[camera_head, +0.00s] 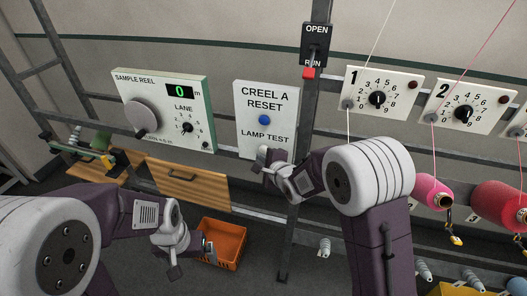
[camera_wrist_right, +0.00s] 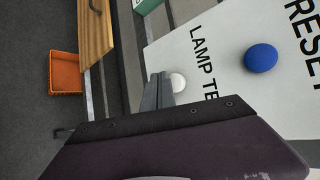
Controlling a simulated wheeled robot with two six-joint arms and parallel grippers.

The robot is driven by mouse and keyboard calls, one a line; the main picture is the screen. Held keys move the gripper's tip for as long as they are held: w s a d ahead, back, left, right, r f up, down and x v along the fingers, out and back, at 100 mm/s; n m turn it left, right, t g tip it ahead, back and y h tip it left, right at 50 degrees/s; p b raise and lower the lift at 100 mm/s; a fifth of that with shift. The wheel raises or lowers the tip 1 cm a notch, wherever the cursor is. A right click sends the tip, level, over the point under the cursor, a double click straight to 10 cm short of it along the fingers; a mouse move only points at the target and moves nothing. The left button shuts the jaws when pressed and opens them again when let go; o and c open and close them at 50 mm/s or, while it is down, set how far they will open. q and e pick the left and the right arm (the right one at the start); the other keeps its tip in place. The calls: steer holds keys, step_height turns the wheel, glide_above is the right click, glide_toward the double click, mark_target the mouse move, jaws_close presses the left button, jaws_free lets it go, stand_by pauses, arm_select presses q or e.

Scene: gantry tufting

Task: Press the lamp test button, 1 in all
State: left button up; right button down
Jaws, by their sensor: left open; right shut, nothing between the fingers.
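The white panel (camera_head: 251,100) reads CREEL A RESET and LAMP TEST, with a blue button (camera_head: 264,119) between the two labels. The lamp test button (camera_wrist_right: 178,82) is a small white round button beside its LAMP TEST label in the right wrist view. In the head view my right gripper (camera_head: 266,155) covers that spot. My right gripper (camera_wrist_right: 160,88) is shut and empty, its fingertips right beside the white button. I cannot tell whether they touch it. My left gripper (camera_head: 191,257) is open and empty, low in front of the orange crate.
The orange crate (camera_head: 235,236) stands on the floor below a wooden drawer (camera_head: 188,180). The sample reel panel (camera_head: 160,104) is left of the white panel. A black OPEN/RUN switch (camera_head: 316,45) is above right. Dial panels and pink yarn cones (camera_head: 432,190) are at right.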

steer(key=s, duration=0.2)
steer(key=s+a+b, duration=0.1)
steer(key=s, duration=0.1)
steer(key=shift+s+a, duration=0.2)
steer(key=shift+s, duration=0.05)
stand_by(0.5)
steer(key=s+d+f+h+b, duration=0.1)
steer(key=d+f+h+b, duration=0.1)
steer(key=d+f+b, duration=0.3)
steer(key=s+d+f+h+b, duration=0.1)
steer(key=d+f+b, duration=0.35)
steer(key=d, duration=0.35)
steer(key=s+d+f+n+g, duration=0.1)
steer(key=s+f+n+g, duration=0.2)
steer(key=s, duration=0.4)
steer(key=s+d+f+n+g+h+b, duration=0.1)
steer(key=s+f+n+g, duration=0.3)
steer(key=s+n, duration=0.4)
steer(key=s+d+f+n+g+b, duration=0.1)
steer(key=s+d+f+n+g, duration=0.1)
steer(key=s+n, duration=0.4)
step_height(320, 180, down, 3)
steer(key=shift+s+d+r+g+h, duration=0.15)
steer(key=shift+s+d+g+h, duration=0.2)
steer(key=shift+s+g, duration=0.45)
